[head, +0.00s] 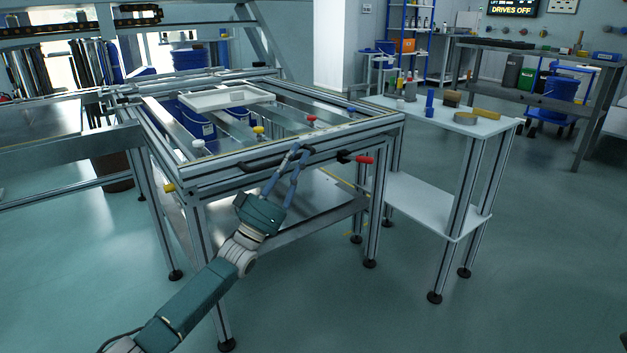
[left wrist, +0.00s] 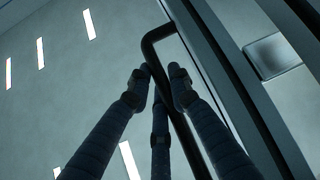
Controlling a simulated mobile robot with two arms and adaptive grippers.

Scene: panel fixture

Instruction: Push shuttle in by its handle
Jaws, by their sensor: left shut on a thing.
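The shuttle (head: 222,160) appears as a metal-profile frame on top of the floor-standing fixture. A dark handle (head: 262,164) is on its front side. In the left wrist view the handle (left wrist: 153,46) is a bent black bar running between the fingers. My left gripper (head: 297,150) reaches up from below and is shut on the handle near its right part. It also shows in the left wrist view (left wrist: 160,78), with its fingers around the bar. The fingers partly hide the handle. My right gripper is in neither view.
A white tray (head: 190,103) lies on the fixture's top rails. A white side table (head: 490,126) with small items stands at the right. The floor in front is clear.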

